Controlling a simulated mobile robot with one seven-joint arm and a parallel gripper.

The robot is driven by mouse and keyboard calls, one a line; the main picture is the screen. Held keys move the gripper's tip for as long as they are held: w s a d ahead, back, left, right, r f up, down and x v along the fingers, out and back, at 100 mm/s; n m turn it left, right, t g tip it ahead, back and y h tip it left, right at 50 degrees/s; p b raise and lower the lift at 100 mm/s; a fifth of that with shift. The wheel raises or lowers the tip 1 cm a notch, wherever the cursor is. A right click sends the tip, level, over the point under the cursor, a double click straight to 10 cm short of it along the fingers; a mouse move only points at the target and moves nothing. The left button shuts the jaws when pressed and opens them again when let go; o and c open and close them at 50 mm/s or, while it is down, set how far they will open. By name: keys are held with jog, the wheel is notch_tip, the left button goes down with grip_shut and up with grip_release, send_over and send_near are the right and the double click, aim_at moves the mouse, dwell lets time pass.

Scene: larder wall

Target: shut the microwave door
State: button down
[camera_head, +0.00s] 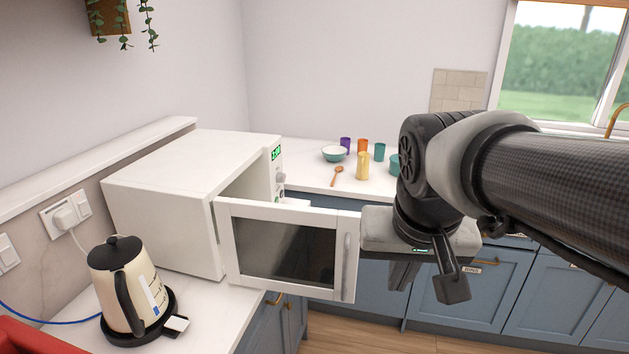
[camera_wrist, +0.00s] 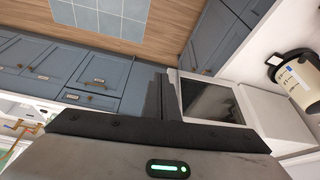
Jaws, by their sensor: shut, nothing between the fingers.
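The white microwave (camera_head: 165,190) stands on the left counter, and part of it also shows in the wrist view (camera_wrist: 275,118). Its door (camera_head: 228,265) is wide open and sticks out over the counter's front edge. The door has a dark window and an upright handle (camera_head: 346,262) near its free edge. The door also shows in the wrist view (camera_wrist: 210,100). My gripper (camera_head: 428,284) is shut and empty, just right of the door's free edge in the head view. I cannot tell if it touches the door. The microwave's inside is mostly hidden by the door.
A cream kettle (camera_head: 125,285) stands in front of the microwave, left of the door. A bowl (camera_head: 334,154), a wooden spoon (camera_head: 337,176) and several cups, one yellow (camera_head: 363,167), are on the back counter. Blue cabinets (camera_head: 490,285) line the far side. Wooden floor (camera_head: 400,341) is open below.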

jog(key=w+a+f+m+b, duration=0.1)
jog(key=w+a+f+b, duration=0.1)
jog(key=w, duration=0.4)
jog(key=w+a+f+b, duration=0.1)
jog(key=w+a+b, duration=0.15)
jog(key=w, duration=0.35)
jog(key=w+d+f+b, duration=0.1)
jog(key=w+d+f, duration=0.1)
jog(key=w+f, duration=0.5)
jog(key=shift+w+d+f, duration=0.35)
jog(key=shift+f, duration=0.6)
